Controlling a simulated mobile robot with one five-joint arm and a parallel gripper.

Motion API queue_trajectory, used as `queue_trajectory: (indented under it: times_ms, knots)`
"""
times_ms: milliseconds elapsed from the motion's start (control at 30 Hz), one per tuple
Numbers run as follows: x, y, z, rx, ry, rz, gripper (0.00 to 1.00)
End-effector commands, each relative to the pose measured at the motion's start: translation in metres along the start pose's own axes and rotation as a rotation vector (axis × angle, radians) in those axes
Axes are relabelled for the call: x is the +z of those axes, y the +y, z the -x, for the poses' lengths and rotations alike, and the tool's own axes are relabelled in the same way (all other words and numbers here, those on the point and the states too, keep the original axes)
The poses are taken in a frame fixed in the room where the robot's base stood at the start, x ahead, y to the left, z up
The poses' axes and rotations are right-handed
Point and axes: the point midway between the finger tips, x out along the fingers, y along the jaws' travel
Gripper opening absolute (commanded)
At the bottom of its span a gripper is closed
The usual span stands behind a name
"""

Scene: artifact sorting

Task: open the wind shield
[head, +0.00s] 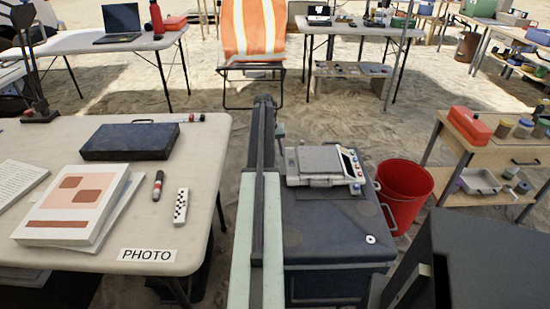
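A grey instrument (322,163), which looks like a bench scale, sits on a dark blue case (335,235) right of centre. It has a flat, pale top and small coloured buttons on its right side. I cannot make out a separate wind shield on it, or tell whether any cover is open or shut. My arm (262,190) runs up the middle of the view, just left of the case and the instrument. Its far end is dark and seen nearly end-on, so the gripper's fingers cannot be made out.
A red bucket (404,188) stands right of the case. A table (215,170) on the left holds a dark box (130,141), books, a marker and a scale bar. A wooden shelf (500,150) stands at right. A dark grey box (490,260) fills the lower right corner.

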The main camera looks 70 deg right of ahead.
Motion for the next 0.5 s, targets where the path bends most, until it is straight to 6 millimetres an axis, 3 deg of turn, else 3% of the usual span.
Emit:
queue_trajectory:
  times_ms: [167,267,300,500]
  knots:
    - [0.0,-0.0002,0.0017,0.0,0.0,0.001,0.31]
    - [0.0,-0.0005,0.0018,0.0,0.0,0.001,0.03]
    - [0.0001,-0.0006,0.0018,0.0,0.0,0.001,0.0]
    - [0.0001,-0.0009,0.0018,0.0,0.0,0.002,0.0]
